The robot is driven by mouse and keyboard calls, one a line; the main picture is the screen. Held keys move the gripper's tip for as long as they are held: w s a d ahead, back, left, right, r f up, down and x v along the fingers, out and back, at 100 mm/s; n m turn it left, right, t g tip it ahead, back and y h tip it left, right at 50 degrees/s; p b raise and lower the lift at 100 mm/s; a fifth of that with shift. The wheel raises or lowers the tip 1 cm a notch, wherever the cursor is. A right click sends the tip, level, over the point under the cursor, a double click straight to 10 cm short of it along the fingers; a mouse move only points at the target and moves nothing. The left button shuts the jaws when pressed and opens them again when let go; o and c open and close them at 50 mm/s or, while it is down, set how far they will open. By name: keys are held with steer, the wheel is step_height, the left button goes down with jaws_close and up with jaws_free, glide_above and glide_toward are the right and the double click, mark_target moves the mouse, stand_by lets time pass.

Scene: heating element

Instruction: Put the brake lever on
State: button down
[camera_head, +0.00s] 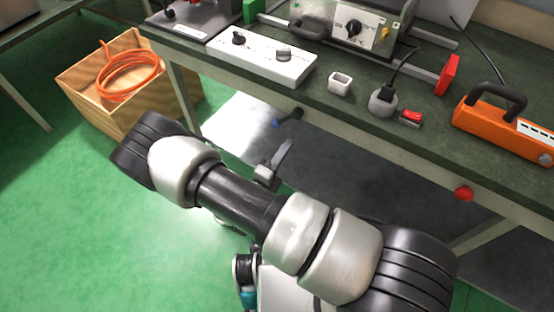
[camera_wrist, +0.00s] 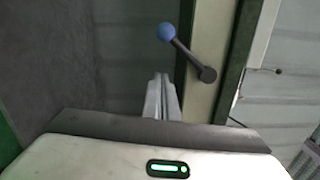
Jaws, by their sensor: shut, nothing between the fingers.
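The brake lever (camera_wrist: 188,55) is a dark rod with a blue ball knob at its upper left end and a dark round pivot at its lower right, on a pale beam, in the wrist view. In the head view the lever (camera_head: 289,116) sticks out below the bench's front edge, its blue knob toward the left. My gripper (camera_wrist: 161,84) is shut and empty, its fingertips below the knob and left of the pivot in the wrist view. In the head view my gripper (camera_head: 284,150) is just below the lever, partly hidden by my arm. A gap to the lever shows in both views.
A wooden crate (camera_head: 84,88) stands left.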

mark_target(283, 120)
steer(key=w, duration=0.1)
steer(key=w+a, duration=0.1)
steer(key=w, duration=0.1)
steer(key=w+b, duration=0.1)
steer(key=shift+w+a+r, duration=0.2)
steer(key=shift+w+a, duration=0.15)
steer(key=shift+w, duration=0.05)
steer(key=shift+a, duration=0.1)
